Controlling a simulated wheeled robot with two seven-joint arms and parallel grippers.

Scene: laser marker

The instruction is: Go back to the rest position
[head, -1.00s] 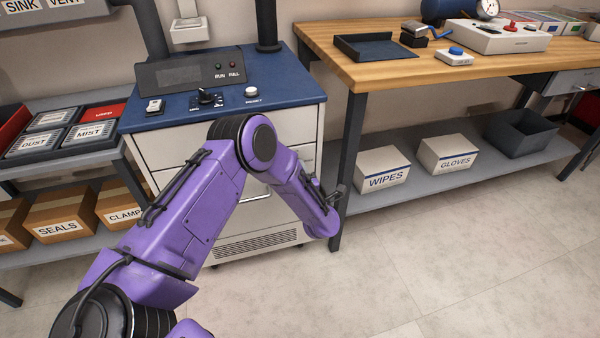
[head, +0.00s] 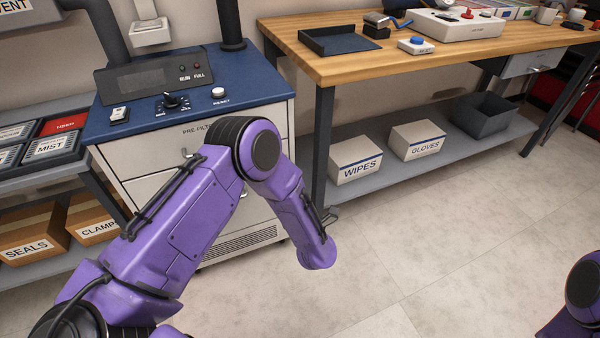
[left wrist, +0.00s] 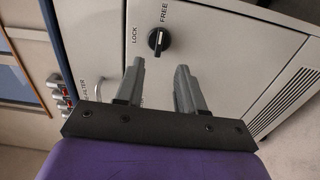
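My left arm (head: 180,220) reaches in from the lower left in front of the cabinet, bent at the elbow, with its forearm angled down to the right. In the left wrist view, my left gripper (left wrist: 160,68) has its two grey fingers apart with nothing between them. It faces a white cabinet front with a black knob (left wrist: 158,40) marked LOCK and FREE. The fingertips show just below the knob in that picture; whether they touch the cabinet I cannot tell. In the head view the left gripper is mostly hidden behind the forearm. Part of my right arm (head: 583,290) shows at the lower right; its gripper is out of view.
The blue-topped cabinet (head: 250,88) carries a control panel and knobs. A wooden bench (head: 370,68) stands right of it, with WIPES (head: 355,160) and GLOVES (head: 417,140) boxes on its lower shelf. A rack with bins is at left. Floor (head: 430,240) at right is clear.

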